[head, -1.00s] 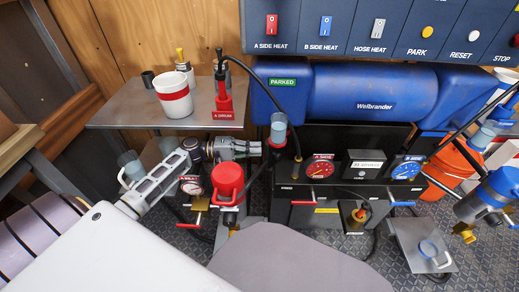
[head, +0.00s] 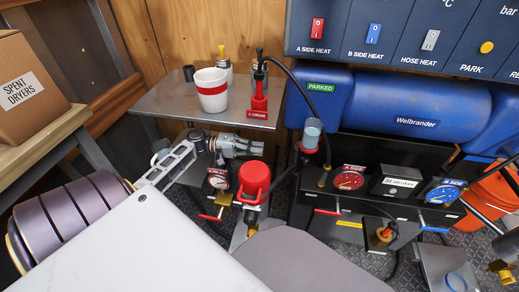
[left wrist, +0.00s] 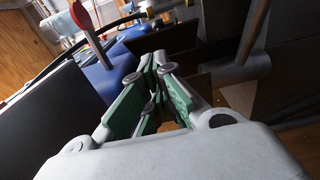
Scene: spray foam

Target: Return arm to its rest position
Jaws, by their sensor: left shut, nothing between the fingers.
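My left arm comes in from the left in the head view. Its left gripper (head: 245,148) is shut and empty, just above and behind the red-topped cylinder (head: 254,180) and in front of the metal side table. In the left wrist view the left gripper (left wrist: 158,85) shows green-padded fingers close together with nothing seen between them.
The metal table (head: 160,103) holds a white cup with a red band (head: 211,91) and a red pump (head: 259,95). Right of the gripper stand a clear-topped cylinder (head: 312,133) and a black gauge panel (head: 328,203). A "SPENT DRYERS" box (head: 28,88) is at left.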

